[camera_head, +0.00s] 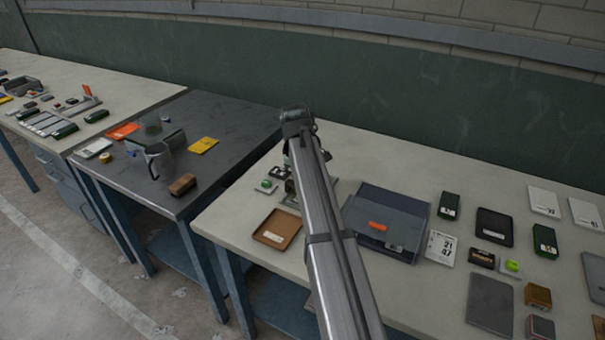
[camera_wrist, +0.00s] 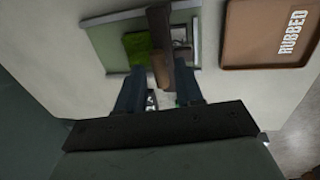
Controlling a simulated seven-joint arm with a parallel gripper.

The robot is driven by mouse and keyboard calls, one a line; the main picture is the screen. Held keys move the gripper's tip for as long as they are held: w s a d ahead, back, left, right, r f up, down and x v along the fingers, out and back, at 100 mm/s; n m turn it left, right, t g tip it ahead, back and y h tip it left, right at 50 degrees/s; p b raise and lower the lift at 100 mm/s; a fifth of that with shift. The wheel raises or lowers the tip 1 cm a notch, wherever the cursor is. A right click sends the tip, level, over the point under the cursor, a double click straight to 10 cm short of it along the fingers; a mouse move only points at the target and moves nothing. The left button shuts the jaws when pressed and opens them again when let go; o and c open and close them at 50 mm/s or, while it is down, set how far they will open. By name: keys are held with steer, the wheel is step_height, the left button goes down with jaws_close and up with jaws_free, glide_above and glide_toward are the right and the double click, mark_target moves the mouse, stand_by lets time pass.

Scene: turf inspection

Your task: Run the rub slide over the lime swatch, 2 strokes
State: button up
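My gripper (camera_wrist: 160,75) is seen from behind in the wrist view, its two dark fingers pointing at the table on either side of a long brown block, which looks like the rub slide (camera_wrist: 158,35). The fingers appear shut on it. The lime swatch (camera_wrist: 137,48) is a bright green patch just left of the block, on a pale green board (camera_wrist: 105,40) with grey rails. The block overlaps the swatch's right edge in the picture; I cannot tell whether it touches the board. In the head view my arm hides the gripper tip, the block and most of the board.
A brown tray (camera_wrist: 268,60) marked RUBBED lies right of the board; it also shows in the head view (camera_head: 267,241). A blue-grey case (camera_head: 407,202) with an orange piece stands right of my arm. Several small cases and cards crowd the right side of the bench.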

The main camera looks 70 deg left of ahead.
jaws_close()
stand_by(0.4)
steer(key=w+a, duration=0.9)
steer(key=shift+r, duration=0.1)
steer(key=shift+c, duration=0.2)
jaws_free()
steer(key=shift+o, duration=1)
steer(key=shift+d, duration=0.1)
